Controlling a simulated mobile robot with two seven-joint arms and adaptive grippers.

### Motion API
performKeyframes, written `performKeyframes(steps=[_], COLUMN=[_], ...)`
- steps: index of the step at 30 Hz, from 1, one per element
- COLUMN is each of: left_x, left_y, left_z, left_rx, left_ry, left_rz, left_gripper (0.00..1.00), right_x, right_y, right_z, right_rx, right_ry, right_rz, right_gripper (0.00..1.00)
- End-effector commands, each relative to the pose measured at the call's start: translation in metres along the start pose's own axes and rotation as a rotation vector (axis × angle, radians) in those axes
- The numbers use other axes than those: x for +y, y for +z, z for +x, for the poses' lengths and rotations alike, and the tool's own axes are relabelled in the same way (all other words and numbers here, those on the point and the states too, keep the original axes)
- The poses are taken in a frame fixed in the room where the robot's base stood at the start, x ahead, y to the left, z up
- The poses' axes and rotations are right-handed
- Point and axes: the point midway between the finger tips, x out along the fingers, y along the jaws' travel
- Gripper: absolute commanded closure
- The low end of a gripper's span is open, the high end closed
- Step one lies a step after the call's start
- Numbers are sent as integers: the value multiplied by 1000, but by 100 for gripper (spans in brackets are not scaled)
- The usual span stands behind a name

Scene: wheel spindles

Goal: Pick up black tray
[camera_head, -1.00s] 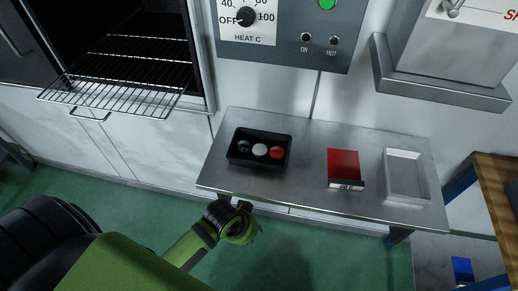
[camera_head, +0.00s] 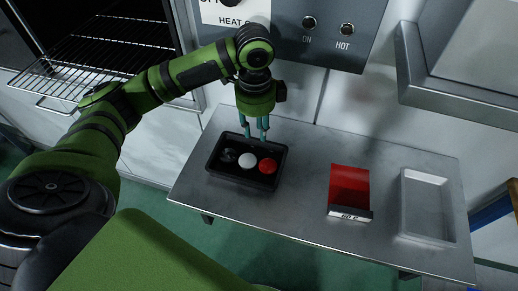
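The black tray (camera_head: 222,169) is a rectangular open tray on the left part of the metal table. Three round pieces lie in it: a black one (camera_head: 229,155), a white one (camera_head: 247,161) and a red one (camera_head: 267,166). My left gripper (camera_head: 256,136) points down at the tray's far long rim. Its teal fingers are apart with a gap between them. I cannot tell whether the fingertips touch the rim. My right gripper is not in view.
A control panel (camera_head: 325,30) is behind the table. An open oven with a wire rack (camera_head: 95,62) is at the left.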

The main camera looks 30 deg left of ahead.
Motion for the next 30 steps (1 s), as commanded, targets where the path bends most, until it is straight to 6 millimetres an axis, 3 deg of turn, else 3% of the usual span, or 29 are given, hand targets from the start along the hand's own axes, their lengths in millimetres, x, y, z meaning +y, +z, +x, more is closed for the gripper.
performKeyframes(steps=[2, 9, 19, 28, 30], left_x=[-4, -4, -6, -7, -7], left_y=[8, 11, 12, 12, 12], left_z=[3, 18, 63, 69, 68], left_rx=[-10, -13, -12, -11, -11], left_ry=[6, 16, 14, 10, 10], left_rz=[-1, 1, 0, 2, 2], left_gripper=[70, 70, 70, 70, 98], right_x=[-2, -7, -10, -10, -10], right_y=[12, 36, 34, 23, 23], right_z=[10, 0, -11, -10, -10], right_rx=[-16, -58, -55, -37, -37], right_ry=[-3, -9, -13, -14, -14], right_rz=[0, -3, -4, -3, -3], right_gripper=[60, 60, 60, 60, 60])
